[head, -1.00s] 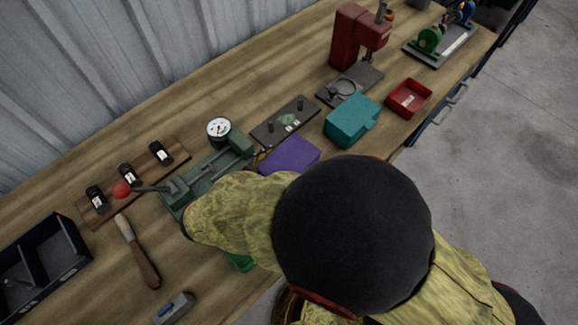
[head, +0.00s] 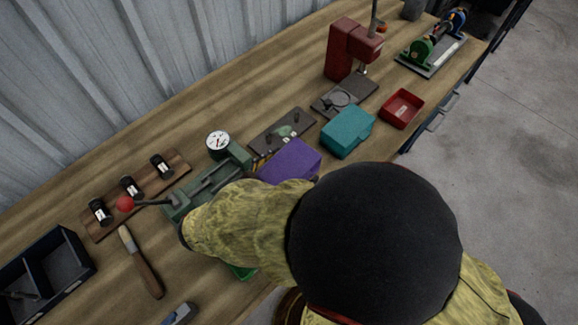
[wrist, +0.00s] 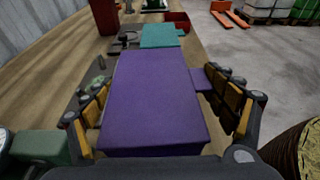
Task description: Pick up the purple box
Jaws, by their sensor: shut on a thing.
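The purple box (head: 290,160) is at the middle of the workbench in the head view, between the green press and the teal box. My arm covers its near side. In the wrist view the purple box (wrist: 152,100) fills the space between my two fingers. My gripper (wrist: 157,85) is shut on it, with a finger against the left side and one at the right. A small purple tab sticks out on its right. The underside of the box is hidden, so any gap to the bench cannot be seen clearly.
A teal box (head: 347,132) and a red tray (head: 402,108) stand beyond it. A green press with a dial gauge (head: 218,144) is close on the left. A dark plate with pegs (head: 282,131) lies just behind. A red machine (head: 350,50) stands farther back.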

